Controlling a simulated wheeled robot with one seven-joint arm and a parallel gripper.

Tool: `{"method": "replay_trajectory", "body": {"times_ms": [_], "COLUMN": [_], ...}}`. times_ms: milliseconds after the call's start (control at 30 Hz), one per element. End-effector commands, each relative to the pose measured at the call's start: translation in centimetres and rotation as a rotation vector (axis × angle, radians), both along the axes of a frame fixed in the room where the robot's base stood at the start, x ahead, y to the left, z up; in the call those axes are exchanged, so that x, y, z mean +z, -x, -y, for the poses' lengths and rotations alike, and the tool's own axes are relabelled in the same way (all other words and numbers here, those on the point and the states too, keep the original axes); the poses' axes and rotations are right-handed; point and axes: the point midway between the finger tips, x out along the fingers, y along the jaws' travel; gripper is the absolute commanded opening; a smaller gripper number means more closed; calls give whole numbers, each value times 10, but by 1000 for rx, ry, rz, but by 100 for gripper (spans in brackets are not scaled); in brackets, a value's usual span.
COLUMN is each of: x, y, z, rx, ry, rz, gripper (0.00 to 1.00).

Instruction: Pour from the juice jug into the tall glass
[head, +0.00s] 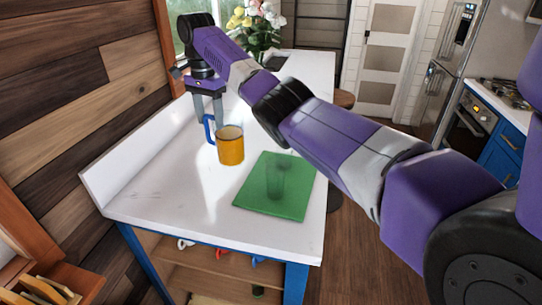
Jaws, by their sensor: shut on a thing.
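The juice jug (231,150) holds orange juice and has a blue handle (207,129) on its left side. It is upright over the white counter; I cannot tell whether its base touches the surface. My gripper (208,117) points down with its grey fingers at the top of the blue handle, shut on it. The tall glass (276,182) is clear and looks empty. It stands upright on a green mat (299,203), to the right of the jug and nearer the camera, apart from it.
The white counter (150,190) is clear to the left of the jug and has a raised edge along the wall. A vase of flowers (262,30) stands at the far end. Mugs (222,253) hang below the counter's front edge.

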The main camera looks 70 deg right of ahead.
Motion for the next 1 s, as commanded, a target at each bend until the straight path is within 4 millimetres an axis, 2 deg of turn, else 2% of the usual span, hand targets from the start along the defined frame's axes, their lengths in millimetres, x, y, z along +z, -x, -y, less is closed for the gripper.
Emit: {"method": "replay_trajectory", "body": {"times_ms": [200, 400, 733, 1000], "x": [-38, -56, -60, -55], "y": [4, 10, 12, 8], "z": [-1, 1, 2, 5], "rx": [-9, -20, -24, -8], "ry": [-3, 0, 1, 10], "rz": [0, 1, 0, 42], "gripper": [0, 0, 0, 0]}}
